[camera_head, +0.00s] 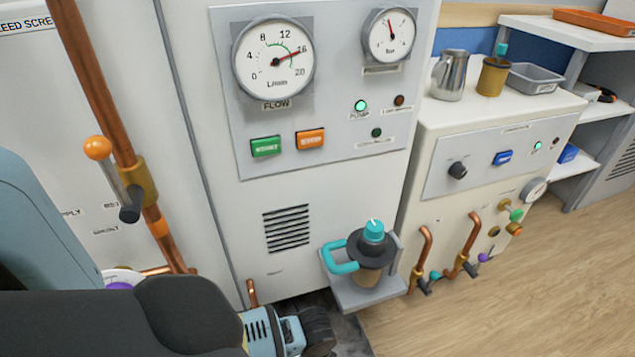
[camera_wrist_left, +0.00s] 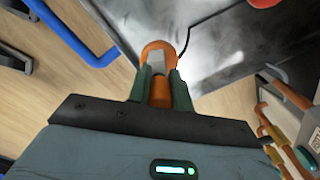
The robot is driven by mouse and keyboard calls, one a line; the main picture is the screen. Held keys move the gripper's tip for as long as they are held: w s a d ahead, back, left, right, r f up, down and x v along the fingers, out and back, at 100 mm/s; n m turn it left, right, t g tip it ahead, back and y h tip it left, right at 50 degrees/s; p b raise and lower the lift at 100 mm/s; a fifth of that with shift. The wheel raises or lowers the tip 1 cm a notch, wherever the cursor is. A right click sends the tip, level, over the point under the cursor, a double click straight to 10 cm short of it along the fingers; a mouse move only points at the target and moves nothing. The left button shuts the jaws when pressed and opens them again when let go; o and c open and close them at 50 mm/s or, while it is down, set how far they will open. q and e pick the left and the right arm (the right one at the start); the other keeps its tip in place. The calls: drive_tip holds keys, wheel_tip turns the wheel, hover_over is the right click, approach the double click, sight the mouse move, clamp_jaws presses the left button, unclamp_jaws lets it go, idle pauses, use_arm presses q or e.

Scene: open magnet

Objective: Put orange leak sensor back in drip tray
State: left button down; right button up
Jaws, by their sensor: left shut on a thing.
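My left gripper (camera_wrist_left: 162,78) is shut on the orange leak sensor (camera_wrist_left: 160,96) in the left wrist view. The sensor has a rounded orange top and a grey patch, and a thin black cable runs from near it up and to the right. Beyond it is a shiny grey metal surface with dark edges, apparently the drip tray (camera_wrist_left: 215,45). The sensor is in front of the tray's left side; I cannot tell whether they touch. In the head view a dark strip of the tray (camera_head: 347,328) shows at the bottom. The sensor and fingertips are hidden there. My right gripper is not in view.
A blue bar (camera_wrist_left: 78,28) lies left of the sensor in the left wrist view. Copper pipes (camera_wrist_left: 285,95) are at the right. In the head view a small shelf (camera_head: 365,296) with a teal-handled jug (camera_head: 372,248) juts from the cabinet. Wooden floor is clear at right.

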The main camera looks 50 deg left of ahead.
use_arm(q)
wheel_tip(320, 180, down, 4)
drive_tip(key=shift+f+b, duration=0.2)
drive_tip(key=shift+b, duration=0.9)
drive_tip(key=shift+f, duration=0.2)
drive_tip(key=shift+r, duration=0.1)
wheel_tip(320, 180, down, 5)
drive_tip(key=b, duration=0.3)
